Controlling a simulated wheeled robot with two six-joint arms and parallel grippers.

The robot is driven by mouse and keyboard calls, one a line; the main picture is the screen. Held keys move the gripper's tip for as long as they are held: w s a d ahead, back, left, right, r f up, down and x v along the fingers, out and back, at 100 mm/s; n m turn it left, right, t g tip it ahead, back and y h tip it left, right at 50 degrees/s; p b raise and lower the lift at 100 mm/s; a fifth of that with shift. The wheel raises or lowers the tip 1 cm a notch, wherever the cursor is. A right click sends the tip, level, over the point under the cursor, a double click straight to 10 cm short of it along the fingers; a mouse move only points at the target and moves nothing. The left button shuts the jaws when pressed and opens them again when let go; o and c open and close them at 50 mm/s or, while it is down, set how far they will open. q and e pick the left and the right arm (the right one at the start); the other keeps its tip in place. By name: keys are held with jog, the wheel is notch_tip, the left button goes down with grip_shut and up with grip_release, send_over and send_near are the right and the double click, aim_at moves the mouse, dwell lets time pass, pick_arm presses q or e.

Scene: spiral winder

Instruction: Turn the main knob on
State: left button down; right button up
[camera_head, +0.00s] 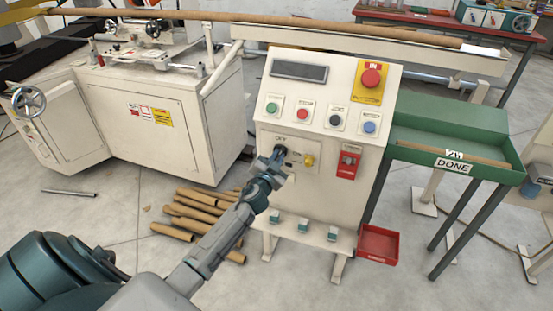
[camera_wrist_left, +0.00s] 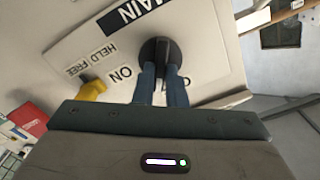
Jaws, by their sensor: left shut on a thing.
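The main knob (camera_wrist_left: 155,50) is a round black knob on the cream control panel. My left gripper (camera_head: 278,157) reaches the panel from the lower left. In the left wrist view its two blue-grey fingers (camera_wrist_left: 162,76) are shut on the knob. The knob's exact pointing direction is hard to tell. My right gripper is not in view.
A yellow knob (camera_head: 309,160) sits just right of the main knob, near the HELD and FREE labels. A red switch box (camera_head: 347,164), a row of buttons and a red emergency stop (camera_head: 371,78) are on the panel. Cardboard tubes (camera_head: 190,212) lie on the floor.

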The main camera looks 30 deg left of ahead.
pick_arm(q)
jog(key=m, duration=0.2)
jog(key=shift+f+m, duration=0.1)
jog(key=shift+m, duration=0.3)
jog(key=m, duration=0.8)
jog(key=shift+d+f+p, duration=0.15)
jog(key=shift+f+p, duration=0.05)
jog(key=shift+p, duration=0.2)
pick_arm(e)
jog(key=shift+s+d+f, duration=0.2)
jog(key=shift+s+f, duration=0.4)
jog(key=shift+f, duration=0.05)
pick_arm(q)
jog(key=shift+m, duration=0.4)
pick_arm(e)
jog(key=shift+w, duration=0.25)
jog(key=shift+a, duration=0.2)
